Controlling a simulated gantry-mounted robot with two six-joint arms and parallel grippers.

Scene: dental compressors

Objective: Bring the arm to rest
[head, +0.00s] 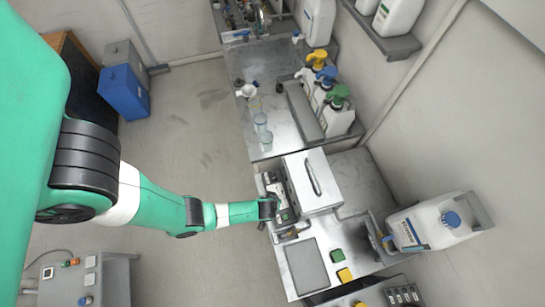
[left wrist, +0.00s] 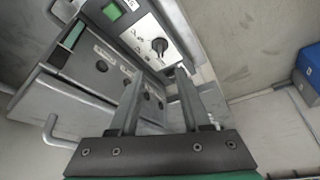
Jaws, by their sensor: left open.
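My left arm reaches in from the left of the head view, and its gripper (head: 268,208) is at the left side of a metal box (head: 318,176) with a handle on the bench. In the left wrist view the gripper (left wrist: 158,78) is open, with its two fingers apart and nothing seen between them but the unit behind. In that view a control panel with a green display (left wrist: 112,11) and a black knob (left wrist: 158,46) lies beyond the fingertips. Whether the fingers touch the unit I cannot tell. My right gripper is in neither view.
Pump bottles (head: 336,112) stand in a rack on the bench, with clear cups (head: 261,123) to their left. A white jug (head: 434,222) sits on a bracket at right. A blue box (head: 123,92) is on the floor. Open floor lies left of the bench.

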